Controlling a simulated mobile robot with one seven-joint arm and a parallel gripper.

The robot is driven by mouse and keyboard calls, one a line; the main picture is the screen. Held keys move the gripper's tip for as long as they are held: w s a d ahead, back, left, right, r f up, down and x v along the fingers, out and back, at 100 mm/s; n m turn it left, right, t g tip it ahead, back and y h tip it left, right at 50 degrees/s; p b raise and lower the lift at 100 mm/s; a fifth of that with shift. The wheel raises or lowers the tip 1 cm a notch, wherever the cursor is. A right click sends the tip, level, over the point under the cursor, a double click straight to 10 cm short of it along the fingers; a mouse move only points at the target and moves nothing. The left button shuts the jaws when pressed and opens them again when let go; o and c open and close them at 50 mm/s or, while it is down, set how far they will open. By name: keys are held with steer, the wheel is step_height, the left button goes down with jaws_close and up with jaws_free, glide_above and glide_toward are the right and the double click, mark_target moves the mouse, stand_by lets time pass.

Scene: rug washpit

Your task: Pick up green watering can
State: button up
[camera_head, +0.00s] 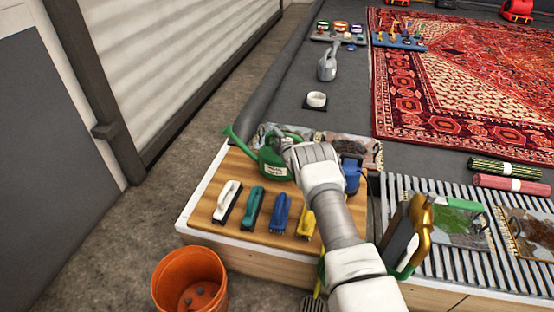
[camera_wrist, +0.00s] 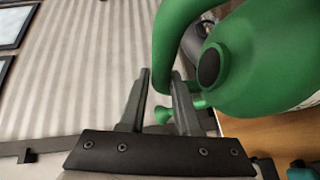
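The green watering can (camera_head: 273,168) stands on the wooden top of the bench at its back left, spout to the left, with a pale label on its side. My gripper (camera_head: 288,147) is at the can's upper right, by its handle; my wrist hides part of the can. In the wrist view the green can (camera_wrist: 265,70) fills the upper right. Its curved handle comes down between the fingertips of my gripper (camera_wrist: 161,76). The fingers stand apart, with a narrow gap at the left finger. Whether the right finger touches the handle is unclear.
White, teal, blue and yellow brushes (camera_head: 252,207) lie in front of the can. A blue item (camera_head: 351,174) stands right of my wrist. A grey watering can (camera_head: 327,66) and white roll (camera_head: 316,99) are farther back. An orange bucket (camera_head: 190,282) stands on the floor.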

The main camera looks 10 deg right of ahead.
jaws_close()
stand_by(0.3)
stand_by(0.6)
steer(key=shift+w+r, duration=0.15)
steer(key=shift+r, duration=0.1)
